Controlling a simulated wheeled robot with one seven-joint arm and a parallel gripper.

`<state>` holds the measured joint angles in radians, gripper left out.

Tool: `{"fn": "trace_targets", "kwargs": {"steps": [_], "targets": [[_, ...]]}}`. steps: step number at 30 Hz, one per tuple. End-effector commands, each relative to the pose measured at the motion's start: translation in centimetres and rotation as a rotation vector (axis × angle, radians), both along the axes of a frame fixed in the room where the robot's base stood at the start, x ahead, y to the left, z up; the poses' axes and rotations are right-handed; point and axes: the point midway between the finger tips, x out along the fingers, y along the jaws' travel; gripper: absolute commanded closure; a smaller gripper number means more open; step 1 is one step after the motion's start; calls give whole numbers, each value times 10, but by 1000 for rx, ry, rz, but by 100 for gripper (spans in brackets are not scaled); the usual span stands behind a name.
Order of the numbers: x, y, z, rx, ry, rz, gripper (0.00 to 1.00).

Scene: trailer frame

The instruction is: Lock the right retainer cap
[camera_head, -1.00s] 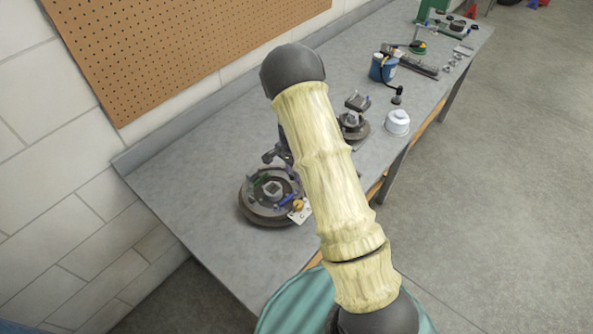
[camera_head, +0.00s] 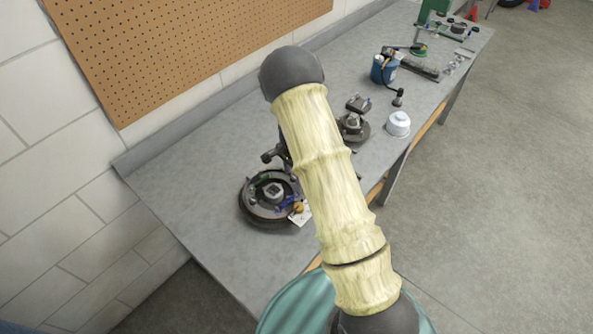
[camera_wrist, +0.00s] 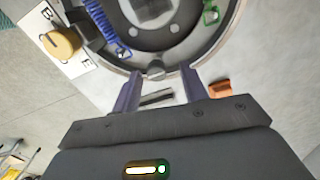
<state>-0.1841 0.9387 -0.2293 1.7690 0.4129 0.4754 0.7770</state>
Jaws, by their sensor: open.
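A round brake assembly (camera_head: 250,212) lies on the bench in the head view, partly behind my arm. In the wrist view its metal rim (camera_wrist: 215,50) curves across the top, with a blue coil spring (camera_wrist: 106,28) on the left and a green part (camera_wrist: 211,15) on the right. I cannot tell which part is the right retainer cap. My gripper (camera_wrist: 160,74) is open and empty, its two dark fingers apart at the near rim. In the head view my arm hides most of the gripper.
A white lettered plate (camera_wrist: 38,20) with a yellow knob (camera_wrist: 64,43) sits beside the assembly. An orange block (camera_wrist: 220,88) lies right of the fingers. Farther along the bench (camera_head: 190,185) stand a second round assembly (camera_head: 354,130), a white part (camera_head: 398,123) and a blue can (camera_head: 383,70).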

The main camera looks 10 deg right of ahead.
Motion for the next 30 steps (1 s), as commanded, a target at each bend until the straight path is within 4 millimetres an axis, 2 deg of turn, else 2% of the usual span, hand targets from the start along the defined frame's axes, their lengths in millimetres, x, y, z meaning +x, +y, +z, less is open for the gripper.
{"fn": "trace_targets", "kwargs": {"steps": [5,11,30], "targets": [[-1,0,4,-1,2,0,57],[0,0,26,0,-1,0,57],[1,0,152,0,-4,0,57]]}}
